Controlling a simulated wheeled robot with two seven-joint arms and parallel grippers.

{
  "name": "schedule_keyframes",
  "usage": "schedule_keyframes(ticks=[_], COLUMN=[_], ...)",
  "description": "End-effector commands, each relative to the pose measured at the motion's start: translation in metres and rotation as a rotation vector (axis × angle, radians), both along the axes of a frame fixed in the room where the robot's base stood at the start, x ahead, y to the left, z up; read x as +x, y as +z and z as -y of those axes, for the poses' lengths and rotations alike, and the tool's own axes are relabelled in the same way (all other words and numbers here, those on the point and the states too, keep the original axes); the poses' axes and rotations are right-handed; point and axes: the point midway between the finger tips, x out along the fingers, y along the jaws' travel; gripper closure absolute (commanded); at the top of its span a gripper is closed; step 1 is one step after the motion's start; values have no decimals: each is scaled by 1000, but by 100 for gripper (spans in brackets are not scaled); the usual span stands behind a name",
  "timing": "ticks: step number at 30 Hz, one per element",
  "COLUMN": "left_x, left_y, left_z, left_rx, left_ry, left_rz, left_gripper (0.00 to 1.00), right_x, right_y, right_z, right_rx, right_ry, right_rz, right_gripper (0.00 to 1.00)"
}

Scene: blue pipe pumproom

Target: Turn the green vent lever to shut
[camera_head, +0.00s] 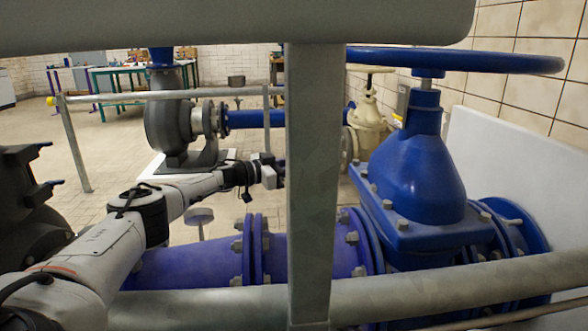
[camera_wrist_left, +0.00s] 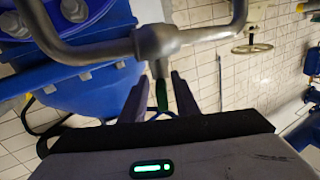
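The green vent lever (camera_wrist_left: 163,97) shows in the left wrist view as a narrow green piece below a grey pipe joint (camera_wrist_left: 157,42). My left gripper (camera_wrist_left: 160,86) has its two dark fingers apart, one on each side of the lever; I cannot tell whether either touches it. In the head view my left arm comes in from the left and its gripper (camera_head: 271,174) is beside the grey upright post, partly hidden by it. I cannot make out the lever there. My right gripper is not in view.
A grey post (camera_head: 312,180) and a horizontal rail (camera_head: 430,296) stand close in front. A big blue valve (camera_head: 415,170) with a blue handwheel (camera_head: 470,60) is on the right. A blue flanged pipe (camera_head: 190,265) runs below my arm. A dark pump (camera_head: 168,115) stands behind.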

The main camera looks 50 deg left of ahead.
Motion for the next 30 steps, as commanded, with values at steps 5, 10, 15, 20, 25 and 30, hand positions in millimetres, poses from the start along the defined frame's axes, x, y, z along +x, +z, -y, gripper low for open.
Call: schedule_keyframes(ticks=[5,10,15,20,25,30], left_x=[-34,-59,-73,-76,-76,-76], left_y=[6,4,4,5,5,4], left_z=[-11,-19,-23,-23,-23,-24], left_rx=[3,3,3,2,3,3], left_ry=[1,0,-2,-3,-2,-2], left_rz=[-6,-6,-3,-2,-1,-1], left_gripper=[72,72,72,72,72,72], right_x=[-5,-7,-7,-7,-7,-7], right_y=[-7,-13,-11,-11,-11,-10], right_z=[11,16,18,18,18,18], right_rx=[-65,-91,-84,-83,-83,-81], right_ry=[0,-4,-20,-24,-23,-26], right_rz=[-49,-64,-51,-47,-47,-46], right_gripper=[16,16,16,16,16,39])
